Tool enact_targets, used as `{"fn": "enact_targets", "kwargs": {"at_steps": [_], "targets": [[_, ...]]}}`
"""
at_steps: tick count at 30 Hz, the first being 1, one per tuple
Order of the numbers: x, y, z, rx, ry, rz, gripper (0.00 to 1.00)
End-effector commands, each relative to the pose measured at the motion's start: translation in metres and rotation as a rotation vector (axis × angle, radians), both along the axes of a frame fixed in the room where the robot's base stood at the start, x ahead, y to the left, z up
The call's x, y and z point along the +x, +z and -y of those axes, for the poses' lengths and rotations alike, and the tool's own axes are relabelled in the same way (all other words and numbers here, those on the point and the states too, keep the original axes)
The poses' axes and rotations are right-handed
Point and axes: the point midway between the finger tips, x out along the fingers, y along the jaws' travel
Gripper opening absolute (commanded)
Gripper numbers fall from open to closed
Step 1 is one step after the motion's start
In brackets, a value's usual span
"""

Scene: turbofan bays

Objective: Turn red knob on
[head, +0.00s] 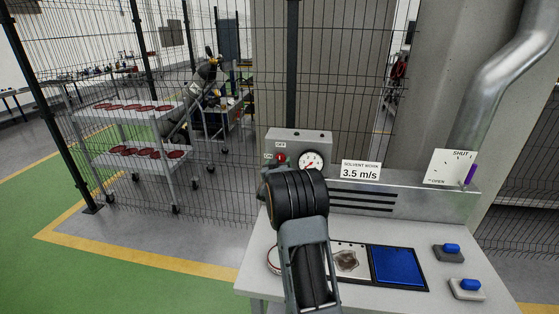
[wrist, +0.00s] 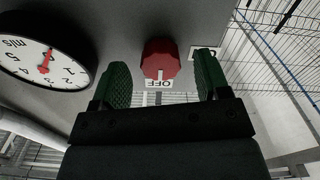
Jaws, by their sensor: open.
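The red knob (head: 281,158) is on the front of a grey box on the bench, left of a round dial. An OFF label (head: 281,145) is above it and an ON label (head: 268,156) to its left. In the wrist view, which appears inverted, the knob (wrist: 160,58) shows a white mark facing the OFF label (wrist: 159,84). The ON label (wrist: 204,52) is partly covered by the right finger. My gripper (wrist: 162,68) is open, its green-padded fingers on either side of the knob with gaps. In the head view my arm hides the fingers.
The dial gauge (wrist: 38,58) is close to the left finger in the wrist view. The bench also holds a solvent wash sign (head: 360,171), a purple lever (head: 469,174), a blue tray (head: 397,266) and two blue-topped blocks (head: 452,249). A mesh fence stands behind.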

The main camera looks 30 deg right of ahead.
Motion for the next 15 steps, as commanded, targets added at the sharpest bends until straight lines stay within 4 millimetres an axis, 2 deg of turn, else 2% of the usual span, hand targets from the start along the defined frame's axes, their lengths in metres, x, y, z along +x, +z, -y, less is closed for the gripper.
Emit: {"fn": "enact_targets", "kwargs": {"at_steps": [6,15], "targets": [[0.0105,0.0005,0.0099,-0.001,0.0,0.001,0.69],[0.0121,-0.0004,0.0116,0.0,0.0,0.0,0.69]]}}
